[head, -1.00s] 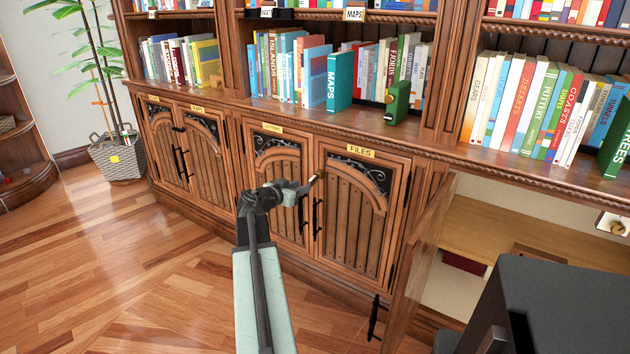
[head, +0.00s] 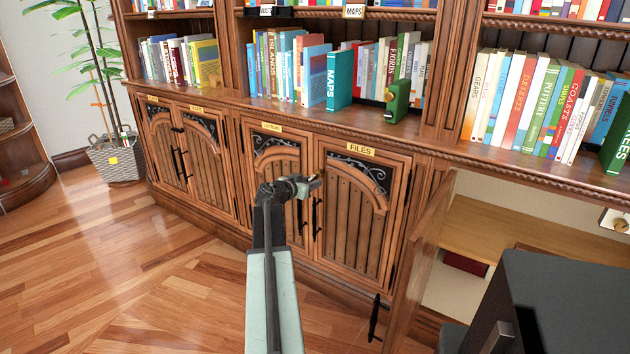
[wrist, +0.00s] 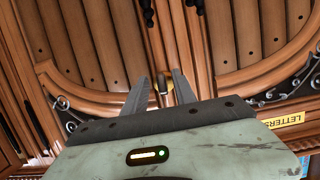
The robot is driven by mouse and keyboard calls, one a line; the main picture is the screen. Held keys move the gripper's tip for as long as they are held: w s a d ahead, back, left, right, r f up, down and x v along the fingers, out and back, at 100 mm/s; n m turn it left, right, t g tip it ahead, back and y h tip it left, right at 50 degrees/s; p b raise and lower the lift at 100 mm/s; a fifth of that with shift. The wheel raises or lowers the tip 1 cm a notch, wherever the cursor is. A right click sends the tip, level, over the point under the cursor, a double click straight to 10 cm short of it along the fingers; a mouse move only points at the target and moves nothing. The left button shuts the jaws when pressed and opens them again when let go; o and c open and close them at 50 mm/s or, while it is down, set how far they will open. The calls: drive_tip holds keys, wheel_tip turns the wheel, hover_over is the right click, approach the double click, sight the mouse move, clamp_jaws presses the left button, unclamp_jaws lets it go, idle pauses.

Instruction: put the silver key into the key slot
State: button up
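My gripper (head: 312,184) is at the end of the raised arm, in front of the seam between the two middle cabinet doors. In the wrist view its two dark fingers (wrist: 162,76) stand apart. A small brass-coloured piece (wrist: 163,88) shows between them, with no clear contact. I cannot tell whether it is part of a key or a fitting on the door. I cannot make out the silver key for certain in either view. A pale plate with a round brass piece (head: 614,222) is at the right edge; I cannot tell whether it is the key slot.
The doors labelled FILES (head: 350,212) and LETTERS (head: 275,188) are shut, with black handles near the seam. Books line the shelves above. An open cabinet door (head: 413,265) stands out right of my arm. A plant basket (head: 117,160) is at left. The wooden floor (head: 130,255) is clear.

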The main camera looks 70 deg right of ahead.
drive_tip(key=shift+w, duration=0.15)
idle(0.4)
clamp_jaws()
drive_tip(key=shift+w+a, duration=0.1)
drive_tip(key=shift+a, duration=0.05)
drive_tip(key=shift+w+a+f+b, duration=0.1)
drive_tip(key=shift+w+a, duration=0.15)
drive_tip(key=shift+a, duration=0.6)
drive_tip(key=shift+w+a+f+b, duration=0.15)
drive_tip(key=shift+w+a, duration=0.1)
drive_tip(key=shift+a, duration=0.6)
drive_tip(key=shift+w+a+f+b, duration=0.1)
drive_tip(key=shift+w+a, duration=0.15)
drive_tip(key=shift+a, duration=0.6)
drive_tip(key=w+a+f+b, duration=0.1)
drive_tip(key=w+a, duration=0.1)
drive_tip(key=a, duration=0.7)
drive_tip(key=shift+w+a, duration=0.3)
